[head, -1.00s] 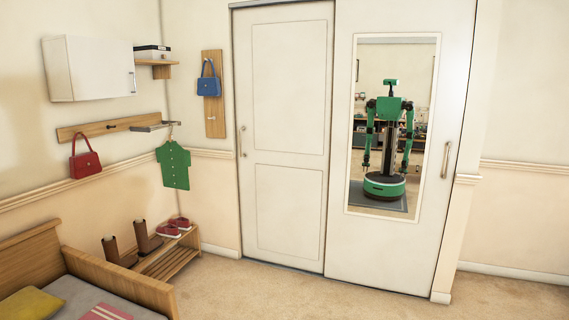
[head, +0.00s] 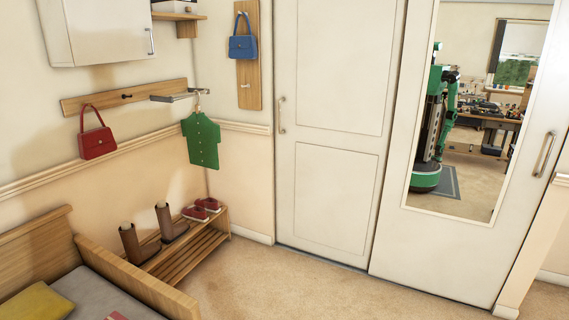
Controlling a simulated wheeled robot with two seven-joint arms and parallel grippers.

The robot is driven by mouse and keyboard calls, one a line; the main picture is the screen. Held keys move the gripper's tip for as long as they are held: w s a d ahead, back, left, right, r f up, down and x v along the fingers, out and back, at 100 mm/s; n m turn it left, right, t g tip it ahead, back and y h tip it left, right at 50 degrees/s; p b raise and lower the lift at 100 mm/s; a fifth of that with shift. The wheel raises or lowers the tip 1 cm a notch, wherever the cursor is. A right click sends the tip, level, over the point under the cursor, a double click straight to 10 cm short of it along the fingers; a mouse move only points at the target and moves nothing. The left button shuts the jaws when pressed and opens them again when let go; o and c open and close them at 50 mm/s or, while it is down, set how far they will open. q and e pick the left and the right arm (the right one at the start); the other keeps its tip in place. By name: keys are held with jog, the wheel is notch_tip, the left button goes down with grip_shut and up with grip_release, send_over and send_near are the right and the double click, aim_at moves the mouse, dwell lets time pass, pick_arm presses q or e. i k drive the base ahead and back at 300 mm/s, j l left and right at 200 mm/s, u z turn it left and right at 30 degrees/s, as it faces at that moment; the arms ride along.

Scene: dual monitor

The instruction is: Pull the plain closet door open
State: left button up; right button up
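The plain closet door (head: 325,130) is a white panelled sliding door in the middle of the head view, and it is shut. Its vertical metal handle (head: 282,115) is at its left edge. The mirror door (head: 388,235) stands beside it on the right, with its own handle (head: 544,155) at the far right. The mirror (head: 480,105) shows part of my green body and an arm. Neither of my grippers is directly in view, and their state cannot be made out in the reflection.
A wooden shoe rack (head: 190,255) with brown boots and red shoes stands left of the door. A bed (head: 140,285) is at the lower left. A green shirt (head: 201,140), a red bag (head: 96,142) and a blue bag (head: 243,47) hang on the walls. Carpet (head: 300,285) before the doors is clear.

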aim_at(337, 63)
jog(key=i+j+z, duration=0.1)
jog(key=i+z, duration=0.35)
jog(key=i, duration=1.3)
